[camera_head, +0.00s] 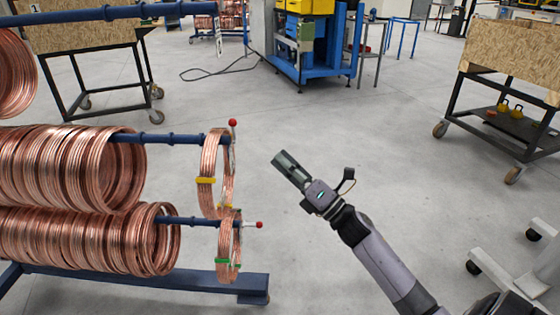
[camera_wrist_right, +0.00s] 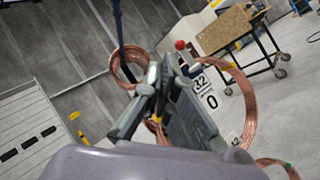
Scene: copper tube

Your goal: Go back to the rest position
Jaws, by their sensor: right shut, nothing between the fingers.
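My right gripper (camera_head: 281,160) is shut and empty over open floor, to the right of the rack with copper coils. Its fingers also show closed in the right wrist view (camera_wrist_right: 160,68). A copper coil with a yellow tag (camera_head: 213,160) hangs at the end of the upper rack bar (camera_head: 175,138). A coil with green tags (camera_head: 228,250) hangs on the lower bar (camera_head: 200,221). The gripper is apart from both coils in the head view. My left gripper is not in view.
Large bundles of copper coils (camera_head: 75,170) fill the rack at left. Its blue foot (camera_head: 215,283) reaches out along the floor. Wheeled wooden carts stand at upper left (camera_head: 80,36) and right (camera_head: 510,58). A blue machine (camera_head: 310,60) stands behind. The middle floor is clear.

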